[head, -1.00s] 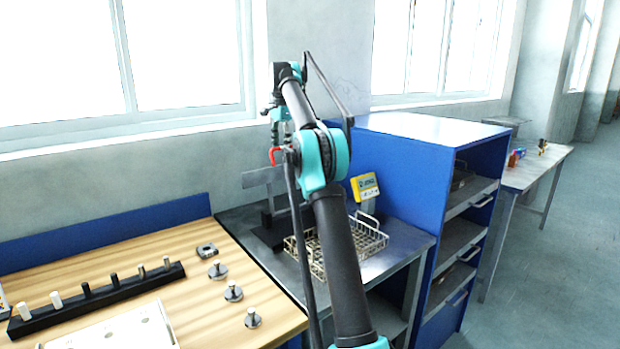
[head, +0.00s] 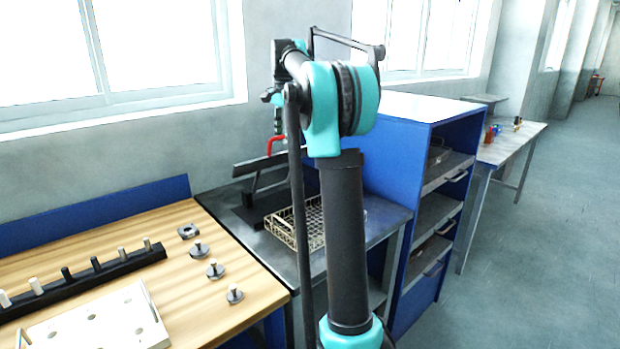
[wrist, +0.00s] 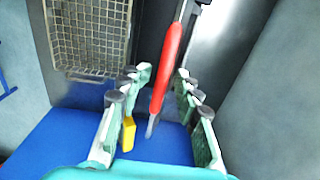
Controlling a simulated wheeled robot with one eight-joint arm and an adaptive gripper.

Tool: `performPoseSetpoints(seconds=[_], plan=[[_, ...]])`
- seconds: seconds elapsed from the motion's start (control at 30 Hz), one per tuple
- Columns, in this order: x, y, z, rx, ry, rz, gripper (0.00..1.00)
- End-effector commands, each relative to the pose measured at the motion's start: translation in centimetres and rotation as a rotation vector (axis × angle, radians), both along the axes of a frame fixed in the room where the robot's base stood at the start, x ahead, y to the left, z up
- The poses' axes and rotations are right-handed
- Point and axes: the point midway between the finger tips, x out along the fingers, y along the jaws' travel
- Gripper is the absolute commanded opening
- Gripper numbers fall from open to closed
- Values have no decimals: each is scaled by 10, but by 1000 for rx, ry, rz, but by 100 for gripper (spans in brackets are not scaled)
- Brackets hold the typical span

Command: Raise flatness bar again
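The flatness bar (head: 258,164) is a dark bar above the metal bench in the head view, tilted up toward the right over a dark base. A red handle (head: 277,145) stands above it; it also shows in the wrist view (wrist: 168,65). My gripper (wrist: 160,76) is open in the wrist view, with its green fingers either side of the red handle and gaps on both sides. Whether a finger touches the handle I cannot tell.
A wire mesh basket (head: 284,232) sits on the metal bench, beside the bar; it also shows in the wrist view (wrist: 90,38). A blue cabinet (head: 412,150) stands to the right. A wooden table (head: 190,285) with pegs and knobs is on the left. Open floor lies at right.

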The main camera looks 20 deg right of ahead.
Motion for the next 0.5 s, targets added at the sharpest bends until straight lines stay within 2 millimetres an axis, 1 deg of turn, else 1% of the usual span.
performPoseSetpoints(seconds=[0.03, 0.27, 0.5], plan=[[-8, -3, -3, 0, 0, -2, 32], [-40, -17, -23, 0, 0, -2, 32], [-71, -29, -49, 0, 0, -1, 32]])
